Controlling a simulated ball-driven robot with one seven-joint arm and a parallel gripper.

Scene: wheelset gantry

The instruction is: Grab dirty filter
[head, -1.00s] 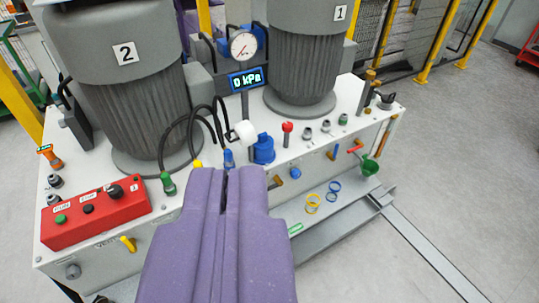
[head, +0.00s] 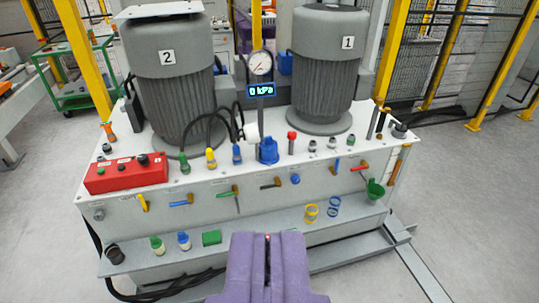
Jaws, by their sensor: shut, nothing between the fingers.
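My gripper (head: 267,240) is purple, shut and empty, low in the middle of the view, in front of the unit's lower shelf (head: 280,228). A blue housing (head: 267,151) stands on the unit's white top, below the pressure gauge. A small white cylinder (head: 251,132) is beside its upper left. No part is plainly a dirty filter, and I cannot tell whether one is inside the blue housing. My gripper appears apart from all of these.
Motors 2 (head: 170,80) and 1 (head: 326,65) stand at the back. A red control box (head: 125,173) is at left. Valve handles line the front. A yellow ring (head: 311,212), blue rings (head: 334,206) and small bottles (head: 183,240) are on the shelf.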

